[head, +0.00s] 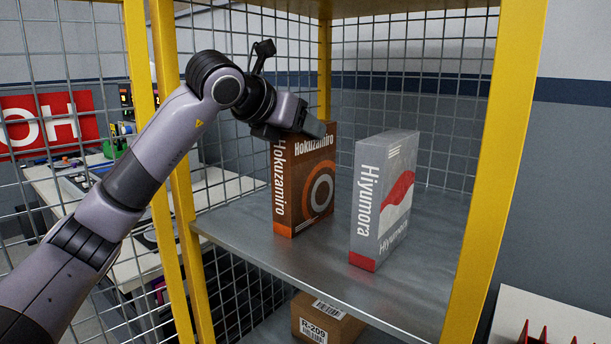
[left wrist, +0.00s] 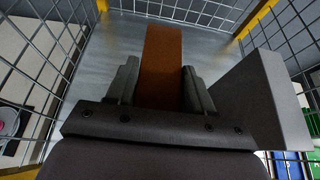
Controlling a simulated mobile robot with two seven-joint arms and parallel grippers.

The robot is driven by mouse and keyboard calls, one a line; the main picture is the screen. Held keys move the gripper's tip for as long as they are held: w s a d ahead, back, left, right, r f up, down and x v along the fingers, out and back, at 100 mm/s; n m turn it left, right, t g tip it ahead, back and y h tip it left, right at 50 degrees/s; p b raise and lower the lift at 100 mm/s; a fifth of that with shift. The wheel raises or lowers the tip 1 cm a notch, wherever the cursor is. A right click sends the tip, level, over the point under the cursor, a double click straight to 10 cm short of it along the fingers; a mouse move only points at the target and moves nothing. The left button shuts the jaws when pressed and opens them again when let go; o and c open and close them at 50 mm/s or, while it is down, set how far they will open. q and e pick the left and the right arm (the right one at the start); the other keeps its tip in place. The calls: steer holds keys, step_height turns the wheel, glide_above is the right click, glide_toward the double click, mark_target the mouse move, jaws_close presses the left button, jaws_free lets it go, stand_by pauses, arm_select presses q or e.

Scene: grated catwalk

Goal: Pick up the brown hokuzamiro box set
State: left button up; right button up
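The brown Hokuzamiro box set (head: 312,195) stands upright on the grey metal shelf, with an orange and grey ring design on its face. My left gripper (head: 300,122) reaches in from the left over its top edge. In the left wrist view the brown box (left wrist: 162,70) fills the space between the two fingers (left wrist: 162,88), with one finger against each side. The gripper looks shut on it. The box still appears to rest on the shelf (head: 310,270). My right gripper is not in view.
A grey Hiyumora box (head: 383,200) with a red wave stands just right of the brown box. Yellow posts (head: 500,170) and wire mesh (head: 410,90) frame the shelf. A cardboard box (head: 325,322) sits on the level below. The shelf's front left is clear.

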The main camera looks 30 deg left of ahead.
arm_select(q)
jaws_close()
steer(key=shift+r, duration=0.1)
steer(key=shift+r, duration=0.15)
